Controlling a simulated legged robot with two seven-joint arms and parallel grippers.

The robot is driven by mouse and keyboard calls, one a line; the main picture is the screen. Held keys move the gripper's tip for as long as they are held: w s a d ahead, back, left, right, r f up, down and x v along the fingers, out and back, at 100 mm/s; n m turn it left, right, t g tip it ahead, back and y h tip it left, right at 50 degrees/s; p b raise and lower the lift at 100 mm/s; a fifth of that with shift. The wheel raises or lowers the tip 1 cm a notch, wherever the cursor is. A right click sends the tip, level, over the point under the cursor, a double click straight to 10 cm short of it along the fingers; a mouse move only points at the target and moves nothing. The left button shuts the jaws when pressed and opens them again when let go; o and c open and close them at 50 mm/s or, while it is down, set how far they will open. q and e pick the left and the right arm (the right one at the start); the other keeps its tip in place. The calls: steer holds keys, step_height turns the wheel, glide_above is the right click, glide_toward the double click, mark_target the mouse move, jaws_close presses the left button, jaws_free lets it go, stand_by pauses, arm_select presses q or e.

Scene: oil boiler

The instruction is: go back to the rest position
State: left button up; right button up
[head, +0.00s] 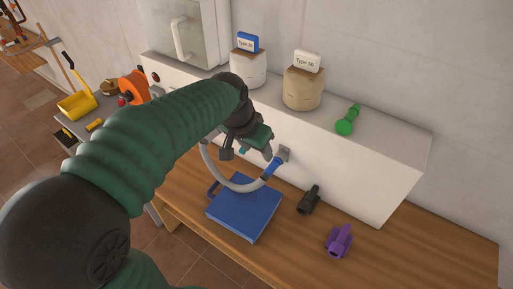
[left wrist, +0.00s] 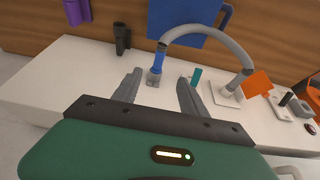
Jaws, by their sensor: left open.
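My left gripper (head: 248,152) is in front of the white cabinet (head: 375,178), near its front face. In the left wrist view its two fingers (left wrist: 159,82) are spread apart with nothing held between them. A grey hose (left wrist: 195,30) ends in a blue connector (left wrist: 157,62), which sits at a small square socket on the white face, just beyond the fingertips. In the head view the blue connector (head: 273,168) shows beside the gripper. My green left arm (head: 150,140) reaches in from the lower left and hides part of the scene. My right gripper is not in view.
A blue case (head: 245,212), a black fitting (head: 309,200) and a purple fitting (head: 338,240) rest on the wooden bench (head: 290,262). Two labelled canisters (head: 248,68) (head: 302,88) and a green object (head: 347,121) stand on the cabinet. An orange tag (left wrist: 257,83) is near the hose's other end.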

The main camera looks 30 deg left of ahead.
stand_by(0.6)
arm_select(q)
steer(key=s+d+f+g, duration=0.1)
steer(key=s+d+f, duration=0.3)
steer(key=f, duration=0.5)
steer(key=s+d+f, duration=0.5)
steer(key=s+f, duration=0.1)
steer(key=f, duration=0.2)
steer(key=shift+s+d+f+g, duration=0.2)
steer(key=shift+s+f+g, duration=0.1)
steer(key=shift+f+g, duration=0.1)
